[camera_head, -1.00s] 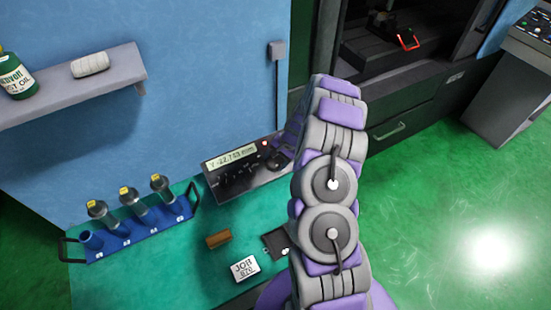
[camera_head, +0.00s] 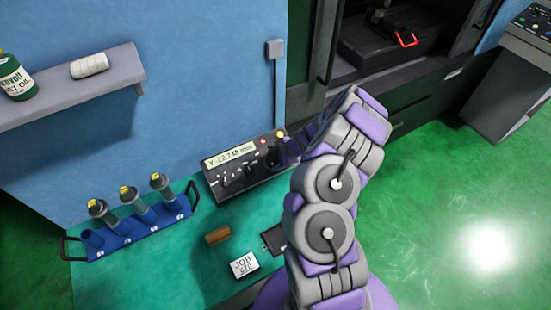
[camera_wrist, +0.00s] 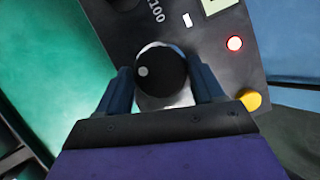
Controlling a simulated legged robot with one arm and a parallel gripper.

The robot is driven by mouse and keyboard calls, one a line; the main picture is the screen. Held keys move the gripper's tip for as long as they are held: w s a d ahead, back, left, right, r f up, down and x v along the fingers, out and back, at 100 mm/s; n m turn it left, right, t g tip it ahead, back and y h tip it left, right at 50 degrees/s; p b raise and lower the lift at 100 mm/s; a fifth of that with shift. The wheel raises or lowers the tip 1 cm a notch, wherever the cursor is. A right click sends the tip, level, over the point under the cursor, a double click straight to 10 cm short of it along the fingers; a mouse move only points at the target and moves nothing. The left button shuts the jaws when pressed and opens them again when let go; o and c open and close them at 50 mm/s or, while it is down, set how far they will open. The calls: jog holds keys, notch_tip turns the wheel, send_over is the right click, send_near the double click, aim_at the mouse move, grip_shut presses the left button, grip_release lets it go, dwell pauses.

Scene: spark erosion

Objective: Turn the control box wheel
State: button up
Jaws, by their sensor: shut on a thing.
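The control box (camera_head: 232,183) stands on the green bench against the blue wall, with a lit display and small switches. Its black wheel (camera_wrist: 160,72) has a pale round mark left of its centre and a light ring around its base. My gripper (camera_wrist: 164,82) has one blue finger on each side of the wheel and is closed on it. In the head view my gripper (camera_head: 284,152) is at the right end of the box, partly hidden by its own arm. A red light (camera_wrist: 234,43) and a yellow button (camera_wrist: 250,100) lie right of the wheel.
A blue rack (camera_head: 140,230) with several tools stands left of the box. A brown block (camera_head: 218,236), a white labelled box (camera_head: 244,265) and a dark flat item (camera_head: 272,238) lie in front. A shelf (camera_head: 70,95) juts from the wall.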

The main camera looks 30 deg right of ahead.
jog(key=shift+a+f+m, duration=0.1)
jog(key=shift+m, duration=0.2)
jog(key=o, duration=0.9)
jog(key=shift+w, duration=0.1)
jog(key=shift+c, duration=0.2)
jog(key=p+v, duration=0.1)
jog(key=v, duration=1.6)
jog(key=shift+s+p, duration=0.3)
jog(key=shift+p, duration=0.05)
